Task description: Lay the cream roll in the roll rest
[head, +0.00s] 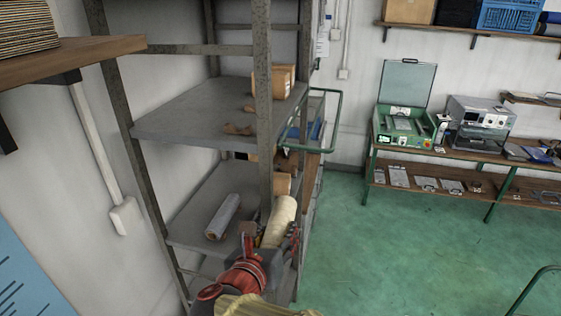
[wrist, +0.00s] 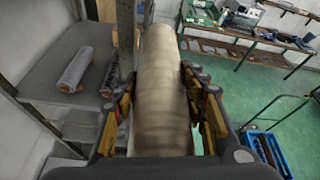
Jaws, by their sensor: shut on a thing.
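The cream roll (head: 281,217) is a long pale cylinder in the head view, tilted beside the shelf rack's front post. In the wrist view the cream roll (wrist: 160,90) stretches away from me between the fingers. My gripper (head: 272,241) is shut on it near its lower end; in the wrist view the gripper (wrist: 160,100) has a finger on each side of the roll. Two small brown curved pieces, one at the back (head: 247,108) and one in front (head: 238,129), sit on the rack's upper shelf. They may be the roll rest, but I cannot tell for sure.
A grey roll (head: 222,216) lies on the rack's lower shelf (head: 190,222). A dark object (wrist: 109,78) lies near it in the wrist view. The rack post (head: 263,130) stands close to the held roll. A cardboard box (head: 268,82) occupies the upper shelf. Green floor (head: 400,240) is open at right.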

